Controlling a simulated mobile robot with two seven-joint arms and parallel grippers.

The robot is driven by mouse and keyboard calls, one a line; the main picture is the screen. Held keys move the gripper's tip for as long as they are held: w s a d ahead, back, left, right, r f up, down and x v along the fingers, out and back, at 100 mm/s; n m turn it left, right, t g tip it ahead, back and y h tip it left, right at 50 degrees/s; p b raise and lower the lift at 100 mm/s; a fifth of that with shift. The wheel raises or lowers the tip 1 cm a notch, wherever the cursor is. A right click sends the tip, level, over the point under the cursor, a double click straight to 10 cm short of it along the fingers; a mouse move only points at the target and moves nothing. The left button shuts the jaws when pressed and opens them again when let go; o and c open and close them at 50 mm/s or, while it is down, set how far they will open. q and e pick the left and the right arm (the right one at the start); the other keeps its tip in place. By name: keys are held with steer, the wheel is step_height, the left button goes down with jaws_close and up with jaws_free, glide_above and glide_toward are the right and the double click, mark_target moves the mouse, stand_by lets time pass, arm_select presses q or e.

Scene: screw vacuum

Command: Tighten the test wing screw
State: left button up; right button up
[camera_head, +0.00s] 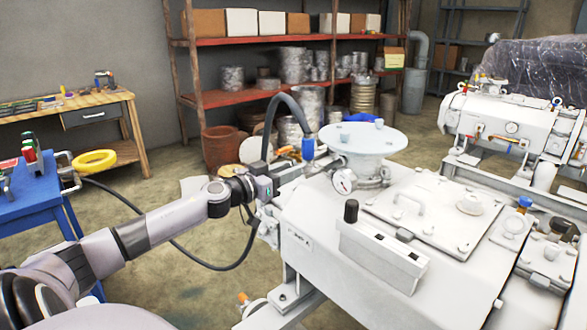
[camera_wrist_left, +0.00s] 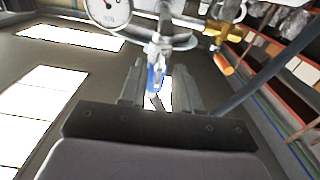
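In the left wrist view a small blue part (camera_wrist_left: 155,78), which looks like the wing screw, hangs from a metal fitting (camera_wrist_left: 160,45) below a round gauge. My left gripper (camera_wrist_left: 158,82) is open, with its two fingers on either side of the blue part and gaps between. In the head view my left gripper (camera_head: 284,176) is beside the white machine (camera_head: 330,215), left of the gauge (camera_head: 343,181). A blue piece (camera_head: 308,148) shows just above it; I cannot tell whether it is the same part. The fingertips are hard to make out there. My right gripper is not in view.
A pale round flange (camera_head: 362,142) stands on the machine, right of my gripper. A dark hose (camera_head: 292,103) arches over the gripper. A blue cart (camera_head: 32,195) and a wooden workbench (camera_head: 70,110) are at left. A red shelf (camera_head: 245,97) stands behind.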

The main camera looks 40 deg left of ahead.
arm_select(q)
steer(key=shift+w+d, duration=0.1)
steer(key=shift+w, duration=1.1)
jaws_close()
